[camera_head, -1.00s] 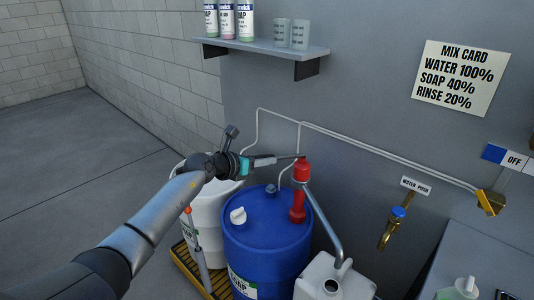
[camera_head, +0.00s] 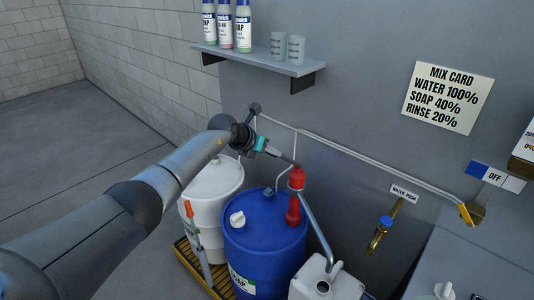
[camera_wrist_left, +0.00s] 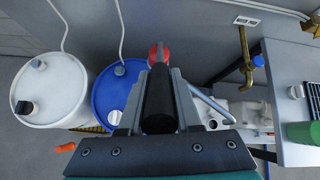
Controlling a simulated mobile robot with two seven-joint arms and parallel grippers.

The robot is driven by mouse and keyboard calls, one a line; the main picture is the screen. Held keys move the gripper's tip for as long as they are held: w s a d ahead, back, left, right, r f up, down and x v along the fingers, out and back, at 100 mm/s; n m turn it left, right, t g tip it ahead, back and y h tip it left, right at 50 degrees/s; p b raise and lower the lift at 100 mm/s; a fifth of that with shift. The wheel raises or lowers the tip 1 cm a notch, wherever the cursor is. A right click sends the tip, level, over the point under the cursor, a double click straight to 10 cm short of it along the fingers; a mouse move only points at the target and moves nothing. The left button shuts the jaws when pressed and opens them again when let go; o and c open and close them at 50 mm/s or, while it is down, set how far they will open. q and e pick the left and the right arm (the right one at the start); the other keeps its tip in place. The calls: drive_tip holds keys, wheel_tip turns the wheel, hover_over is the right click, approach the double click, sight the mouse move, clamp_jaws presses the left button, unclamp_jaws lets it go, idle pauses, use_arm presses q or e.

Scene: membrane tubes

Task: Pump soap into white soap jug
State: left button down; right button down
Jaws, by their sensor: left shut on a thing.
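The red pump (camera_head: 296,180) stands upright on the blue drum (camera_head: 268,245). Its bent grey spout (camera_head: 318,230) runs down to the white soap jug (camera_head: 345,288), at the mouth. My left gripper (camera_head: 280,157) is at the back left of the pump head, sloping down toward it. In the left wrist view it is shut on the black pump handle (camera_wrist_left: 158,105), with the red pump head (camera_wrist_left: 159,53) just beyond the fingertips. The jug (camera_wrist_left: 210,112) is partly hidden there. I cannot see soap flowing. My right gripper is not in view.
A white drum (camera_head: 215,190) stands left of the blue one on a yellow-edged pallet (camera_head: 188,258). A brass tap (camera_head: 380,236) is on the wall at right. A shelf (camera_head: 262,60) with bottles and cups hangs above. A grey counter (camera_head: 440,255) is at lower right.

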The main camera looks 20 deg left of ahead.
use_arm(q)
drive_tip(key=shift+w+d+r+g, duration=0.1)
drive_tip(key=shift+w+r+g, duration=0.2)
drive_tip(key=shift+w+r, duration=0.1)
idle(0.3)
drive_tip(key=c, duration=0.6)
unclamp_jaws()
drive_tip(key=shift+p+v, duration=0.5)
drive_tip(key=shift+v, duration=0.75)
drive_tip(key=b+v, duration=0.1)
drive_tip(key=v, duration=1.1)
drive_tip(key=shift+s+r, duration=0.3)
